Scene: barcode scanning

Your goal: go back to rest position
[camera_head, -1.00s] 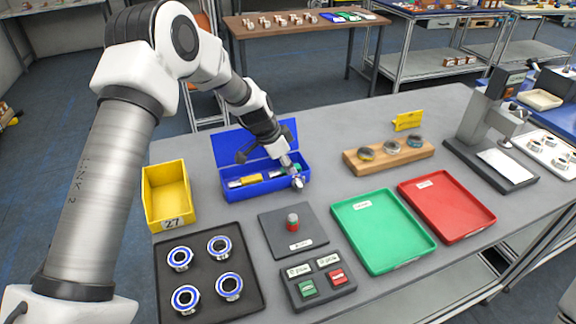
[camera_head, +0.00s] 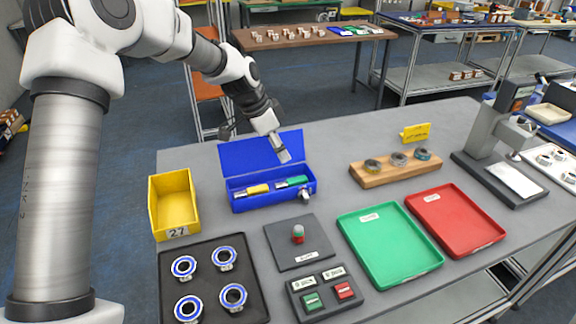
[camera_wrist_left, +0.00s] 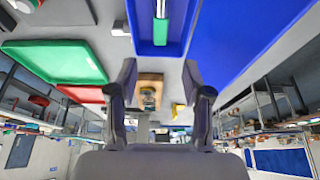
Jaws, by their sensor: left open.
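My left gripper (camera_head: 283,155) is above the back of the open blue box, in front of its raised lid, and holds nothing. In the left wrist view its two fingers (camera_wrist_left: 160,80) stand wide apart. The blue box (camera_head: 240,204) sits on the grey table (camera_head: 340,160). A yellow-handled tool (camera_head: 258,189) and a green-handled tool (camera_head: 292,182) lie in it. The green handle also shows in the left wrist view (camera_wrist_left: 161,30). A small metal part (camera_head: 305,195) is at the box's front right corner. My right gripper is not in view.
A yellow bin (camera_head: 173,205) stands left of the box. A black tray (camera_head: 205,286) with several rings, a dark pad (camera_head: 318,257) and a button panel (camera_head: 325,292) are in front. Green (camera_head: 390,248) and red (camera_head: 456,220) trays, a wooden block (camera_head: 396,168) and a microscope-like stand (camera_head: 490,135) are right.

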